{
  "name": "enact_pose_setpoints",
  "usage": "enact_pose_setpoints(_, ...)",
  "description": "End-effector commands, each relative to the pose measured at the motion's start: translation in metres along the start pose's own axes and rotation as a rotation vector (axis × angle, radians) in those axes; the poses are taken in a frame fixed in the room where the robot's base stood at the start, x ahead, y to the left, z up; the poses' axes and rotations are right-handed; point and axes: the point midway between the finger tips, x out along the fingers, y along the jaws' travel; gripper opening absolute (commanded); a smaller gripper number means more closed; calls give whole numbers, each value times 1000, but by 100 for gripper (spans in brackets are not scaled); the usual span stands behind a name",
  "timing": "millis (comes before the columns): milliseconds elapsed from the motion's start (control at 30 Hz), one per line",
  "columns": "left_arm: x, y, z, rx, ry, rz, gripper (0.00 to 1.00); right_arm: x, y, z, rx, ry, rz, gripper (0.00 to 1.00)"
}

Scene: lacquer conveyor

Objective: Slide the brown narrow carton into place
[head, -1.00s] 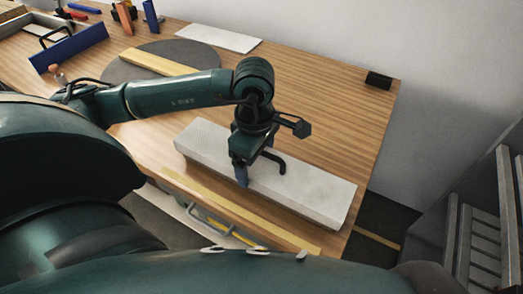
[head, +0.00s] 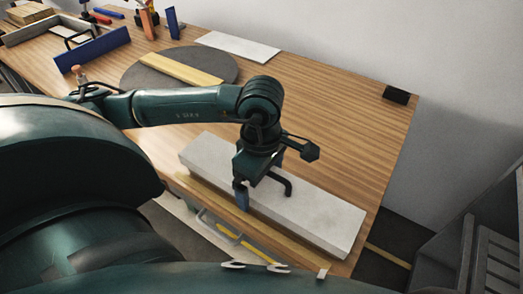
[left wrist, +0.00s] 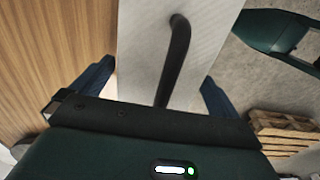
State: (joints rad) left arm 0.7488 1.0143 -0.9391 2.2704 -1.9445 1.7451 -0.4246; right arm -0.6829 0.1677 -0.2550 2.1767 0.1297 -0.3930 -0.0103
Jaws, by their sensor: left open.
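I see no clearly brown narrow carton. A long, narrow, pale grey-white block (head: 315,215) lies flat along the front edge of the wooden table, toward the right end. My left gripper (head: 262,188) is over its middle, pointing down. One blue finger shows on the block's near side; the far finger is hidden in the head view. In the left wrist view, the open fingers of my left gripper (left wrist: 155,85) stand on either side of the pale block (left wrist: 140,60). I cannot tell if they touch it. A black bent rod (left wrist: 176,60) shows between them. My right gripper is not in view.
A yellow strip (head: 225,205) runs along the table's front edge. Behind are a grey disc (head: 215,60) with a yellow bar (head: 180,70), a white sheet (head: 240,46) and a small black box (head: 396,95). A grey rack (head: 485,240) stands right.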

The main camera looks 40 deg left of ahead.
Motion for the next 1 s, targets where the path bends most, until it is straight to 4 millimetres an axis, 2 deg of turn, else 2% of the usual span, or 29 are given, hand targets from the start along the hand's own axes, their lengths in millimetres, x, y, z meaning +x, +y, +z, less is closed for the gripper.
enact_pose_setpoints(167, -3, 1, 0, 0, -1, 2, 100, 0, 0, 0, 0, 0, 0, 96)
enact_pose_setpoints(267, -14, 1, 0, 1, -2, 4, 100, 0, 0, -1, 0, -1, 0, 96)
enact_pose_setpoints(700, -106, 1, 0, 0, -1, 6, 100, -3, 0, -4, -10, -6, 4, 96)
enact_pose_setpoints(833, -123, 1, 0, 0, -1, 3, 100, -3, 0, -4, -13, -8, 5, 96)
enact_pose_setpoints(1000, -132, 0, 0, 0, -1, 1, 100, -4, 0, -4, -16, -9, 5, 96)
